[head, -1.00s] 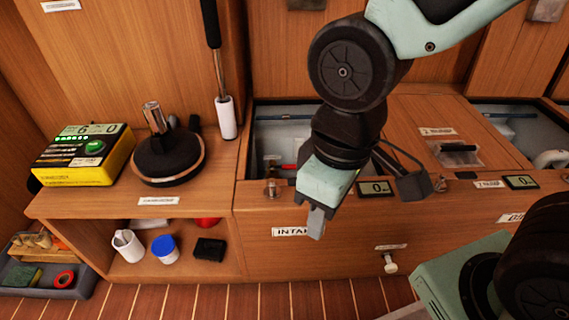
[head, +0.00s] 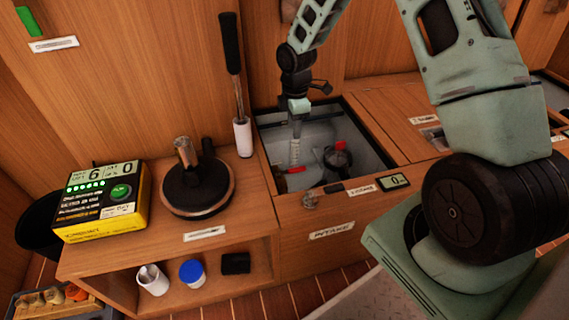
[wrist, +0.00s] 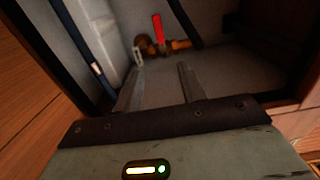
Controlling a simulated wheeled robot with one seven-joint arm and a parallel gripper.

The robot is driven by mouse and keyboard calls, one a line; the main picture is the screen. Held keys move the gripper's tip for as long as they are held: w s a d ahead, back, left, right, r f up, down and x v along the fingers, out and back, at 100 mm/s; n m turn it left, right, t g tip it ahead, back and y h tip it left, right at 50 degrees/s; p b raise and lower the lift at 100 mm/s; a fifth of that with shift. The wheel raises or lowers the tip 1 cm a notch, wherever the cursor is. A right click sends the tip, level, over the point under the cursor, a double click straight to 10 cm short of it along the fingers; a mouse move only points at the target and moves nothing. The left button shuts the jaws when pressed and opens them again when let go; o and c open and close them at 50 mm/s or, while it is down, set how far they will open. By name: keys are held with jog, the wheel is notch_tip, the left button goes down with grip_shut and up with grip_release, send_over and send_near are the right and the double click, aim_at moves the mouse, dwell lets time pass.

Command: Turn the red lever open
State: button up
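In the wrist view the red lever (wrist: 157,28) stands up from a brass valve (wrist: 168,46) on a pipe in the open compartment. My gripper (wrist: 160,67) is open, with its two fingers apart and nothing between them. The lever and valve lie beyond the fingertips, apart from them. In the head view my arm reaches down into the intake compartment (head: 377,148). A red piece (head: 295,170) lies low in the bay below my gripper (head: 296,138); I cannot tell for certain that it is the same lever.
The compartment walls are close around my gripper. A black round fitting (head: 338,158) sits to the right inside it, with a red part on top. A black-handled tool (head: 231,50) stands left of the opening.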

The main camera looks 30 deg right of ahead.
aim_at(293, 170)
notch_tip(293, 170, down, 17)
jog(key=b, duration=0.9)
grip_shut()
